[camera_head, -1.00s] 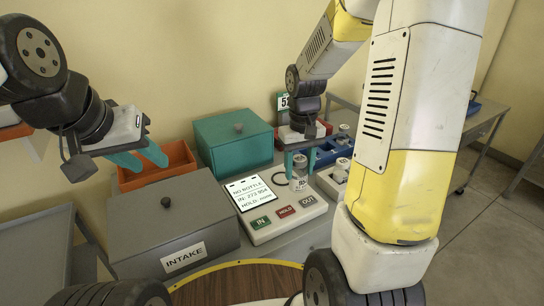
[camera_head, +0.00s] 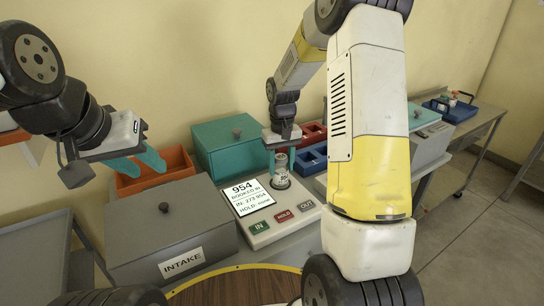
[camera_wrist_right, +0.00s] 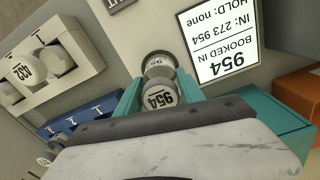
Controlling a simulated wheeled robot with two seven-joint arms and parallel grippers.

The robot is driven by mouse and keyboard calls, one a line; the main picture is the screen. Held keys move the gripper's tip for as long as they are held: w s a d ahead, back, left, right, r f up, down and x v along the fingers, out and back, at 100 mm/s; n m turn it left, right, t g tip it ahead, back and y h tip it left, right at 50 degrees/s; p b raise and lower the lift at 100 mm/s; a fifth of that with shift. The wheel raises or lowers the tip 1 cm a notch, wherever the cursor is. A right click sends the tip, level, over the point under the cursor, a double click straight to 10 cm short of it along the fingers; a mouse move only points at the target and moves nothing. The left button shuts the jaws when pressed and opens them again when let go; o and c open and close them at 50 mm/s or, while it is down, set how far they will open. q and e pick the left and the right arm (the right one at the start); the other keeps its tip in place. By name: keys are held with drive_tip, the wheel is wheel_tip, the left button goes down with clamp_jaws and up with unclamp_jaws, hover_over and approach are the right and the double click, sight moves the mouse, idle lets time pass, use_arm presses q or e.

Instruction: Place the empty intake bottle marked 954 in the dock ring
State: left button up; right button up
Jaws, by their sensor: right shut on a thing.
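The bottle marked 954 (camera_head: 281,174) is a small clear and white bottle. It stands at the dock ring (camera_head: 281,184) on the console; the ring is dark and partly hidden by the bottle. In the right wrist view the bottle's 954 label (camera_wrist_right: 160,99) shows between the teal fingers. My right gripper (camera_head: 281,158) is shut on the bottle from above. My left gripper (camera_head: 139,164) is open and empty, above the orange bin. The console screen (camera_head: 246,197) reads 954, BOOKED IN, HOLD: none.
The grey INTAKE box (camera_head: 172,225) stands left of the console, with an orange bin (camera_head: 176,163) behind it. A teal lidded box (camera_head: 227,146) is behind the console. Red (camera_head: 312,133) and blue (camera_head: 311,158) racks stand to the right. My right arm covers part of the view.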

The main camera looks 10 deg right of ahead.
drive_tip(key=o, duration=1.3)
drive_tip(key=shift+f, duration=0.15)
wheel_tip(320, 180, up, 12)
drive_tip(key=s+r+t, duration=0.2)
drive_tip(key=s+r, duration=0.6)
drive_tip(key=s, duration=0.2)
drive_tip(key=s+t, duration=0.1)
drive_tip(key=s, duration=0.3)
drive_tip(key=s+a+r+t+y, duration=0.1)
drive_tip(key=s, duration=0.4)
drive_tip(key=s+a+m+t+y, duration=0.1)
drive_tip(key=s+t, duration=0.1)
drive_tip(key=s, duration=0.3)
drive_tip(key=shift+a+r, duration=0.1)
drive_tip(key=shift+r, duration=0.1)
